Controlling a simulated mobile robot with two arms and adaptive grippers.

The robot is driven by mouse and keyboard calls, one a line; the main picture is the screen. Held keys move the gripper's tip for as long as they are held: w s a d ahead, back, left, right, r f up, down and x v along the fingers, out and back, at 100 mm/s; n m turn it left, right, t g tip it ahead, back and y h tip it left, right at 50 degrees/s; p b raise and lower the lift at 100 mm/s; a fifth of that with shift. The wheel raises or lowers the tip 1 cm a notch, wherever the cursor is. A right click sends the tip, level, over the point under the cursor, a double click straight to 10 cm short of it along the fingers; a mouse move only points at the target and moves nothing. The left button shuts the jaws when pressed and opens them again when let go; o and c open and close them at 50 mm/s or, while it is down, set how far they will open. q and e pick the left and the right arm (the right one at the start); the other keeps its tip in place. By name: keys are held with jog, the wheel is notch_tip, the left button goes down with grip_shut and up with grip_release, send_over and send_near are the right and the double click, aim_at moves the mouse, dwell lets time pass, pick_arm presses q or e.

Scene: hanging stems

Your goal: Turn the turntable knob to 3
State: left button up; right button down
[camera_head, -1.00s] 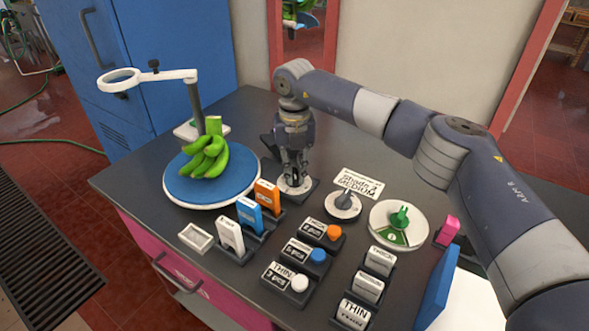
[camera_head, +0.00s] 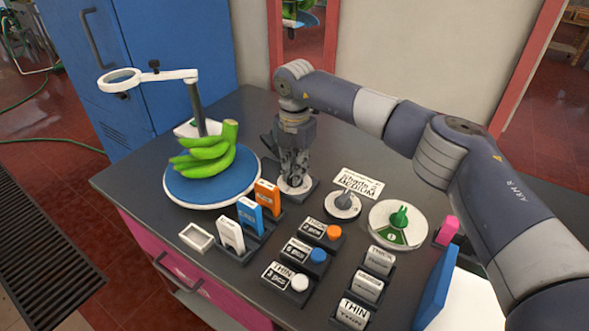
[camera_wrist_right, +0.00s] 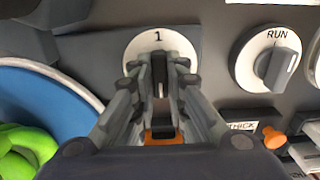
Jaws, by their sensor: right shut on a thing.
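The turntable knob sits on a round white dial (camera_head: 296,187) beside the turntable, and my right gripper (camera_head: 292,178) is shut on it from above. In the right wrist view the dial (camera_wrist_right: 184,45) shows the number 1 at its top, and the fingers (camera_wrist_right: 160,90) close around the dark knob and hide most of it. The blue-topped turntable (camera_head: 190,188) carries a bunch of green bananas (camera_head: 208,155). My left gripper is not in view.
A grey knob (camera_head: 343,202) on a white dial stands right of my gripper; its dial reads RUN in the wrist view.

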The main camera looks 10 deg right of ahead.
dwell(0.5)
jog(key=c, duration=1.6)
grip_release()
notch_tip(320, 180, up, 12)
